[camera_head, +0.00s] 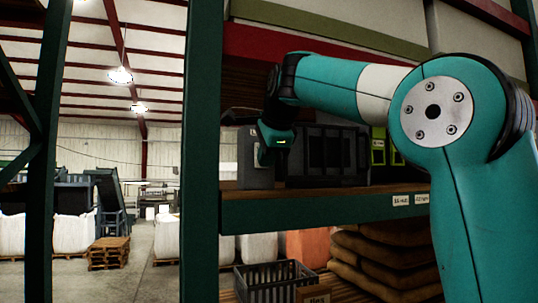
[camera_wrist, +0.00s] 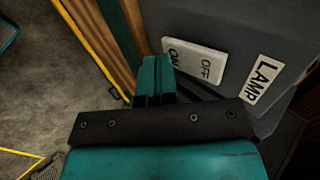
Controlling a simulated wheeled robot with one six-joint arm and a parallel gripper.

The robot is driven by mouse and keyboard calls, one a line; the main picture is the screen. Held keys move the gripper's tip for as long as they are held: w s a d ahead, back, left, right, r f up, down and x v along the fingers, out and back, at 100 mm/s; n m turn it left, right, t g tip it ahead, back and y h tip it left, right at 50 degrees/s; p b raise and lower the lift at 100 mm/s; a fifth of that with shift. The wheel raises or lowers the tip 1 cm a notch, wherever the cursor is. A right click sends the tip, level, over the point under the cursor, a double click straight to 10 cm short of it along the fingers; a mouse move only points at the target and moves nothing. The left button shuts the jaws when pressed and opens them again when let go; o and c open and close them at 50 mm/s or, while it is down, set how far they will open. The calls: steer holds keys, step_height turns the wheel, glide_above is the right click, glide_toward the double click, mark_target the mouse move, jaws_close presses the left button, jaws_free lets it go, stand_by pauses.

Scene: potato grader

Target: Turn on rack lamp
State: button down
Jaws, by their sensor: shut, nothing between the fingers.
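A grey lamp box (camera_head: 256,176) stands on the rack shelf, and its face (camera_wrist: 235,30) fills the upper right of the wrist view. It carries a white rocker switch (camera_wrist: 205,64) marked ON and OFF and a white LAMP label (camera_wrist: 262,82). My gripper (camera_wrist: 154,68) is shut and empty, its fingertips beside the ON end of the switch and partly covering it. I cannot tell whether they touch it.
A green rack upright (camera_head: 203,120) stands left of the box. Dark crates (camera_head: 325,152) are on the shelf (camera_head: 330,205) to its right. Below are a grey basket (camera_head: 270,285) and stacked brown sacks (camera_head: 385,260). Open floor (camera_wrist: 45,85) lies left of the rack.

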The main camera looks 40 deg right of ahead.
steer(key=shift+w+f, duration=0.15)
steer(key=b, duration=0.1)
steer(key=f+t+b, duration=0.1)
steer(key=b, duration=0.1)
steer(key=shift+w, duration=0.25)
steer(key=shift+d+r, duration=0.2)
steer(key=shift+r, duration=0.25)
steer(key=shift+w, duration=0.1)
